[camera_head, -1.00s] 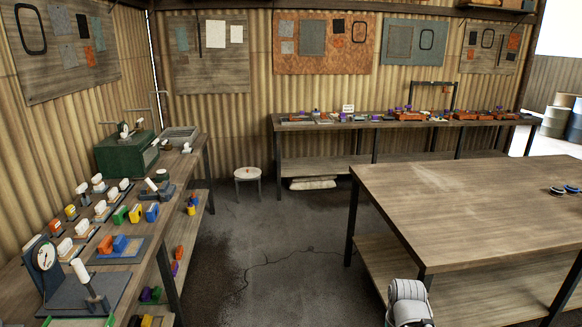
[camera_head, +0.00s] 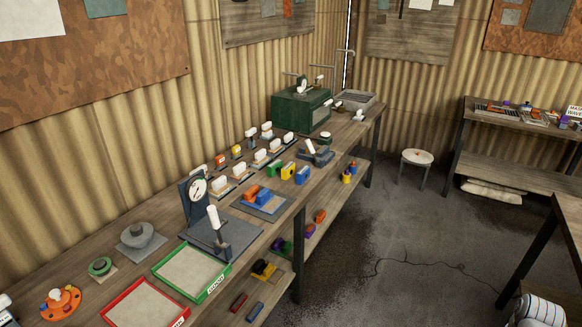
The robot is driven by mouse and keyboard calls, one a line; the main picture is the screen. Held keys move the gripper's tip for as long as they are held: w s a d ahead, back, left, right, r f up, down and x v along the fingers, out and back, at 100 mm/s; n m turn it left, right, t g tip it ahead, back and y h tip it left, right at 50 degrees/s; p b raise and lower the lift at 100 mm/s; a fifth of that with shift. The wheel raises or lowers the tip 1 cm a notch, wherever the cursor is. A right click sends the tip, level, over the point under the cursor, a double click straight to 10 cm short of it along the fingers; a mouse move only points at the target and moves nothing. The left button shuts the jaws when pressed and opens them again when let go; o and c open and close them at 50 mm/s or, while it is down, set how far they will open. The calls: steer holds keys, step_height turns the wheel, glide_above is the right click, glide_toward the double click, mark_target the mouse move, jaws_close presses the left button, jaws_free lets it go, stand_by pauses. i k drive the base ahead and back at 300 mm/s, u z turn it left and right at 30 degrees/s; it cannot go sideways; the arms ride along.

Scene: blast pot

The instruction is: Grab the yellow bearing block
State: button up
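A yellow block (camera_head: 289,171) stands on the left workbench (camera_head: 326,163), between a green block (camera_head: 274,168) and a blue block (camera_head: 302,175). It looks like the yellow bearing block, though its details are small. Other yellow pieces show: one on the lower shelf near the front (camera_head: 264,268), one farther along that shelf (camera_head: 347,178), and a small one at the back of the bench (camera_head: 236,151). My gripper is not in view.
A dial gauge stand (camera_head: 196,189), a green-rimmed tray (camera_head: 216,286) and a red-rimmed tray (camera_head: 114,303) occupy the near bench. A green machine (camera_head: 300,111) stands farther back. A stool (camera_head: 416,158) stands on the floor. The floor (camera_head: 400,235) beside the bench is mostly clear.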

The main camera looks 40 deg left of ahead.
mark_target(289, 170)
steer(key=u, duration=0.2)
steer(key=i, duration=0.8)
steer(key=u, duration=0.75)
steer(key=i, duration=1.3)
steer(key=u, duration=0.5)
steer(key=k, duration=0.95)
steer(key=u, duration=0.15)
steer(key=i, duration=0.55)
steer(key=z, duration=0.05)
